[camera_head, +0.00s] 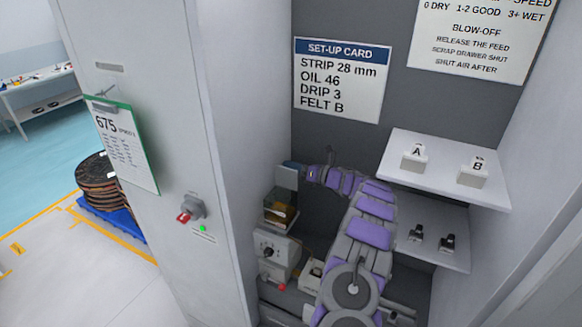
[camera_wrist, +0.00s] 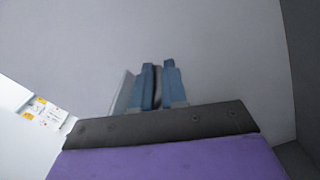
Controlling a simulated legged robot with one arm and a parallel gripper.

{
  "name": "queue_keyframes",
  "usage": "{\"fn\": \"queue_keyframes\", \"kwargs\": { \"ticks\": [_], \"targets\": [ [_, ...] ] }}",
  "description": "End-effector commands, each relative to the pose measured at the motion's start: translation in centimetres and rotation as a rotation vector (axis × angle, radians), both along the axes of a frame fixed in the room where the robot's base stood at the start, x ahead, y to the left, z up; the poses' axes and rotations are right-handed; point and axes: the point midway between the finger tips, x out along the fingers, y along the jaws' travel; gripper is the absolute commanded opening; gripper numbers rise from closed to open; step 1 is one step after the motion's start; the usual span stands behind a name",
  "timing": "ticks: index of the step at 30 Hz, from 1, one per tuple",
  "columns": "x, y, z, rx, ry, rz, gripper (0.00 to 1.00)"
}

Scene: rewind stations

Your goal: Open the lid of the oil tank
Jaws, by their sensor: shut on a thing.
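The oil tank (camera_head: 280,212) is a small box with amber oil showing, low in the bay left of my arm in the head view. A grey plate, which looks like its lid (camera_head: 286,178), stands steeply up above the tank. My gripper (camera_head: 294,166) is at the top of this plate, its blue fingers partly hidden. In the wrist view, the blue fingers of my gripper (camera_wrist: 159,86) are close together with a thin dark piece between them. A pale panel edge (camera_wrist: 122,94), likely the lid, shows just left of them. The exact grip point is unclear.
A control box with a black knob (camera_head: 268,252) sits below the tank. Shelves (camera_head: 440,150) with blocks A (camera_head: 414,158) and B (camera_head: 473,173) are to the right. A set-up card (camera_head: 340,80) hangs on the back wall. The cabinet side wall (camera_head: 245,100) stands close left.

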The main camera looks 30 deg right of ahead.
Motion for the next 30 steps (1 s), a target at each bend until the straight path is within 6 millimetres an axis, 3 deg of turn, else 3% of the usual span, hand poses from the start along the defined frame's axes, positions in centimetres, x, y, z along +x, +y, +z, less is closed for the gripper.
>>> {"fn": "queue_keyframes", "kwargs": {
  "ticks": [2,3,10,20,25,30],
  "targets": [
    [-0.1,-0.2,0.0,0.001,-0.001,-0.004,0.0],
    [-0.1,-0.2,0.0,0.001,-0.001,-0.004,0.15],
    [0.1,-0.1,-0.1,0.001,0.001,-0.002,0.37],
    [-0.2,-0.1,0.1,-0.002,-0.001,-0.001,0.38],
    [-1.9,-1.7,0.0,-0.002,-0.003,-0.004,0.38],
    [-4.8,-4.2,-0.2,0.002,-0.001,-0.004,0.38]
  ]
}}
